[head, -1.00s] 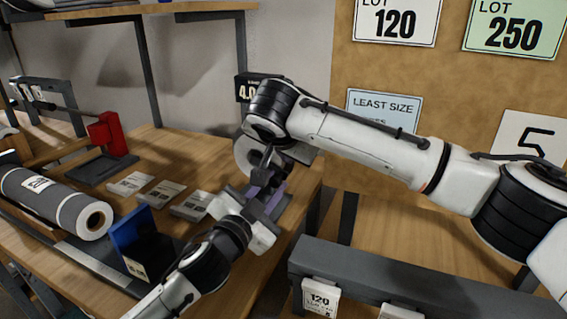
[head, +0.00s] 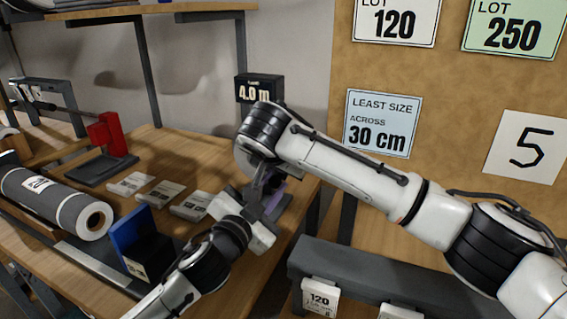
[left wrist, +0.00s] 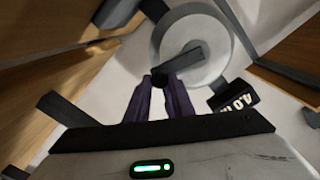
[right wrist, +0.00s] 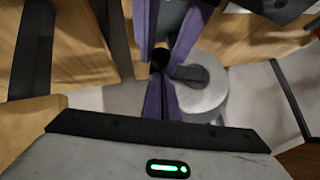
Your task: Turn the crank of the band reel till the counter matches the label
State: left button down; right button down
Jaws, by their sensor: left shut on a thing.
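The band reel shows as a pale disc in the left wrist view (left wrist: 190,45) and the right wrist view (right wrist: 205,90). Its dark crank arm (left wrist: 181,64) ends in a black knob (left wrist: 160,77). My left gripper (left wrist: 159,80) is shut on that knob. My right gripper (right wrist: 161,78) has its purple fingers close together just by the knob; whether they grip it is unclear. In the head view the reel is mostly hidden behind my right wrist. The counter (head: 257,90) reads 4.0 m. A white card (head: 526,146) on the board reads 5.
The board also carries LOT 120 (head: 397,20), LOT 250 (head: 515,25) and a LEAST SIZE ACROSS 30 cm sign (head: 380,122). On the bench (head: 225,285) are a grey roll (head: 60,200), a blue-backed block (head: 140,240), a red device (head: 107,135) and flat packets (head: 160,194).

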pick_arm(q)
jog(key=shift+d+r, duration=0.1)
jog(key=shift+r, duration=0.15)
pick_arm(e)
jog(key=shift+d+f, duration=0.45)
jog(key=shift+f, duration=0.2)
pick_arm(q)
jog(key=c, duration=1.5)
grip_release()
jog(key=shift+c, duration=0.2)
jog(key=shift+f, duration=0.1)
pick_arm(e)
jog(key=shift+a+r, duration=0.1)
pick_arm(q)
jog(key=shift+s, duration=0.15)
